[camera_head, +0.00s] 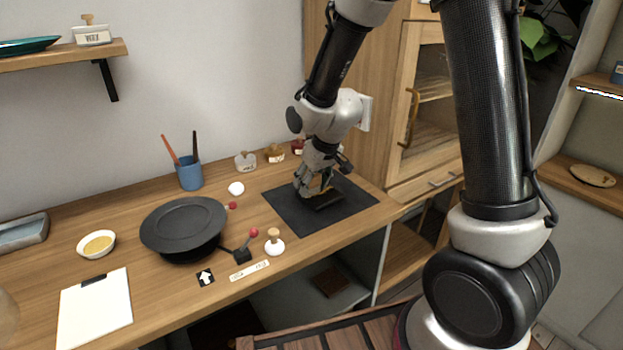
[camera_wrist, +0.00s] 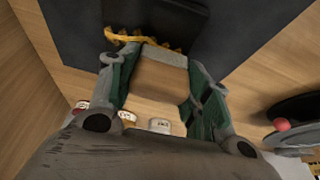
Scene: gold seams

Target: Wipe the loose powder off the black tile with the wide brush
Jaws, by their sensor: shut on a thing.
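My gripper (camera_head: 313,188) is over the dark mat at the right of the table and is shut on the wide brush. In the wrist view, the brush's pale wooden handle (camera_wrist: 160,78) lies between the green-padded fingers, with a grey band at its far end. A ragged yellow-gold edge shows beyond the band; I cannot tell bristles from powder there. The black tile (camera_head: 328,202) lies on the mat, partly hidden by my gripper; it also shows at the top of the wrist view (camera_wrist: 172,14). Contact between brush and tile is unclear.
The dark mat (camera_head: 285,212) surrounds the tile. A blue cup (camera_head: 189,175) and small labelled pots (camera_head: 245,161) stand behind. A wooden cabinet (camera_head: 385,120) rises at right.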

